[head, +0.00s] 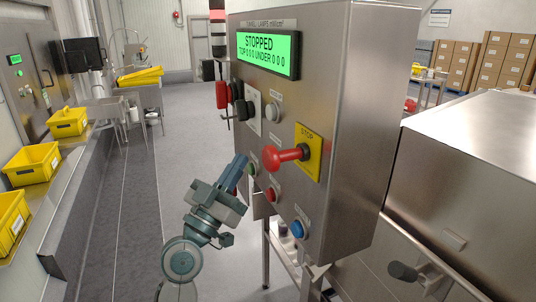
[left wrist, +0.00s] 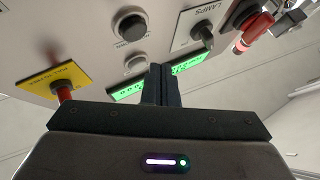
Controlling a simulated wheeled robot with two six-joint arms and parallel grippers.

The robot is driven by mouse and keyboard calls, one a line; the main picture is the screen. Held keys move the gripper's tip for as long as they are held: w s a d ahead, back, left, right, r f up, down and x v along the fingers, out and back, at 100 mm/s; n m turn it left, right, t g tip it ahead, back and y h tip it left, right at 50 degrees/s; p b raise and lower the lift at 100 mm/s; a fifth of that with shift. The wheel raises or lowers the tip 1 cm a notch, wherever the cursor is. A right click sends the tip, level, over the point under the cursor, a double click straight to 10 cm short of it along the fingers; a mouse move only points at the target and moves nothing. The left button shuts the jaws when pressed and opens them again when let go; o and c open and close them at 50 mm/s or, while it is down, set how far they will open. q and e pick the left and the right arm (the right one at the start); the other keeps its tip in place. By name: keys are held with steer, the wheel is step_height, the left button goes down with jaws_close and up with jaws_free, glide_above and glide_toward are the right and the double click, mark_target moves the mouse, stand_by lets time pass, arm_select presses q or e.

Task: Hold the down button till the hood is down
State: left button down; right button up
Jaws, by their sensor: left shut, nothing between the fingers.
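A steel control box (head: 350,100) stands in the middle of the head view. A large steel housing (head: 475,135), possibly the hood, is at right. My right gripper is not in view.
A red stop knob (head: 284,157) on a yellow plate (head: 309,150) sticks out beside my left gripper. A green display (head: 267,54) reads STOPPED. Red and black switches (head: 222,95) project from the box's left edge. Open floor (head: 185,140) lies left of the box.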

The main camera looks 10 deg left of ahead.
arm_select(q)
steer(key=shift+s+a, duration=0.6)
steer(key=shift+a, duration=0.3)
